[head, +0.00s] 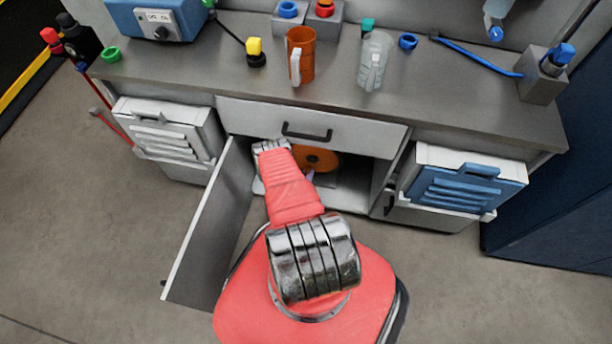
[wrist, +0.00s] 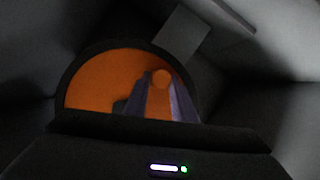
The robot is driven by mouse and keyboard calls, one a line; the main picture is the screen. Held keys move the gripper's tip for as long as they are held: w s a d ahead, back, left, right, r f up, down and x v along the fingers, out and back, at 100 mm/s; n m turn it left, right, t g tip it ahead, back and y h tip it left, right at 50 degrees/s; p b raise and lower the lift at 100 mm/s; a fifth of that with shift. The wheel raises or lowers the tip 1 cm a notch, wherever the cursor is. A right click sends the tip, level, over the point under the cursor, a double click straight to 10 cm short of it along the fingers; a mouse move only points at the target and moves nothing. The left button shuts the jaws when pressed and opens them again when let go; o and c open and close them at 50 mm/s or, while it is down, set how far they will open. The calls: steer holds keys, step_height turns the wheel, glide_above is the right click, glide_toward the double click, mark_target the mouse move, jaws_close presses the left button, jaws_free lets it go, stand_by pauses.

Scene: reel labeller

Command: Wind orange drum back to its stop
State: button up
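The orange drum (head: 322,160) is inside the cabinet under the bench, behind the open door, partly hidden by my arm. In the wrist view the orange drum (wrist: 95,82) is a large disc within a dark round rim, its lower part cut off by my gripper's body. A small round orange knob (wrist: 160,77) shows on its face. The two purple-grey fingers of my gripper (wrist: 160,88) reach towards the drum, one on each side of the knob. I cannot tell whether they touch it. In the head view my gripper is mostly hidden.
The cabinet door (head: 212,235) stands open to the left of my arm. A closed drawer (head: 310,128) is above the opening. A white louvred box (head: 170,135) and a blue louvred box (head: 460,185) flank it. Mugs and small parts stand on the bench top (head: 430,90).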

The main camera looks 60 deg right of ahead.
steer(key=o, duration=0.4)
steer(key=shift+a, duration=0.1)
steer(key=shift+v, duration=6.75)
